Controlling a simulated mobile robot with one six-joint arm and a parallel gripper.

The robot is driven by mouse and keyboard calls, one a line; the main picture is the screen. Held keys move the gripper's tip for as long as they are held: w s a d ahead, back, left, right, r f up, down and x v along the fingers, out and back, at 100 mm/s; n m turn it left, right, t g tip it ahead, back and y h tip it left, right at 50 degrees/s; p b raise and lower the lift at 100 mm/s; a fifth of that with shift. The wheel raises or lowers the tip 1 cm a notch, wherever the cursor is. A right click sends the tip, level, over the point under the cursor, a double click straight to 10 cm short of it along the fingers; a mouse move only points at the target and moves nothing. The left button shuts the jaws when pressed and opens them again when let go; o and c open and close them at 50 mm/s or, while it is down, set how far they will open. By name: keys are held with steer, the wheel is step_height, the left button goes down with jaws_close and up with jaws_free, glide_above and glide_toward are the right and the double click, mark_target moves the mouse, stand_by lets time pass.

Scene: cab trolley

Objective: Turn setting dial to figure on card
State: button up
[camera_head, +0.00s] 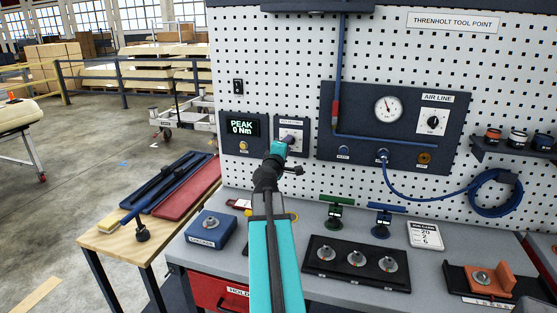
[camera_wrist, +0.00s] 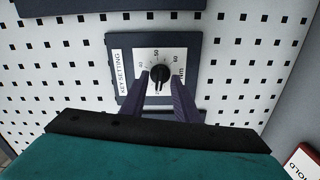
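The setting dial is a black knob (camera_wrist: 160,73) on a white scale plate marked 40, 50 and 60, beside a "KEY SETTING" label (camera_wrist: 122,72). In the head view its panel (camera_head: 292,124) is on the pegboard, with the knob mostly hidden by my gripper (camera_head: 280,148). In the wrist view my gripper (camera_wrist: 161,78) is open, its two purple fingers apart with tips either side of the knob; I cannot tell whether they touch it. A white card (camera_head: 425,236) on the bench carries small figures that look like 20, 2 and 6.
Left of the dial is a "PEAK 0 Nm" display (camera_head: 242,128). Right is the air line panel (camera_head: 360,150) with a gauge (camera_head: 388,109) and another black knob (camera_head: 433,121). A blue box (camera_head: 211,230) and a black tray (camera_head: 322,268) of metal parts stand on the bench.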

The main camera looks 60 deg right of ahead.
steer(key=b+v, duration=0.3)
steer(key=v, duration=0.4)
steer(key=b, duration=0.2)
steer(key=a+b, duration=0.1)
steer(key=b, duration=0.2)
steer(key=shift+s+f, duration=0.1)
steer(key=shift+s, duration=0.15)
steer(key=b+v, duration=0.1)
steer(key=b, duration=0.4)
steer(key=shift+a+b, duration=0.3)
steer(key=shift+b, duration=0.05)
steer(key=b+v, duration=0.2)
steer(key=v, duration=0.1)
stand_by(0.4)
stand_by(0.5)
